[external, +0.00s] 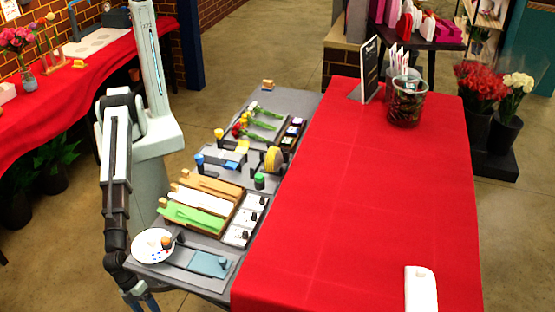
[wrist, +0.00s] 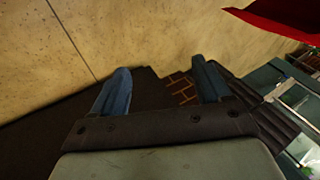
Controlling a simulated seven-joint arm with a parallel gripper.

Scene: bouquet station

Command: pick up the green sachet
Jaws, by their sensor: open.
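I cannot make out for certain which thing is the green sachet. In the external view a long, flat green piece (external: 194,216) lies in the front slot of a wooden tray, beside a white one (external: 203,200) and a tan one (external: 212,186). A small green-topped round item (external: 260,181) stands farther back on the grey table. My gripper (external: 145,302) hangs low at the bottom edge of the external view, off the grey table's front left corner. In the wrist view my gripper (wrist: 160,86) has its two blue fingers wide apart with nothing between them.
A white plate (external: 153,240) and a grey tray with a blue piece (external: 208,264) lie at the table's near end. White cards (external: 247,219) sit right of the wooden tray. The red-covered table (external: 370,200) adjoins on the right, mostly clear.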

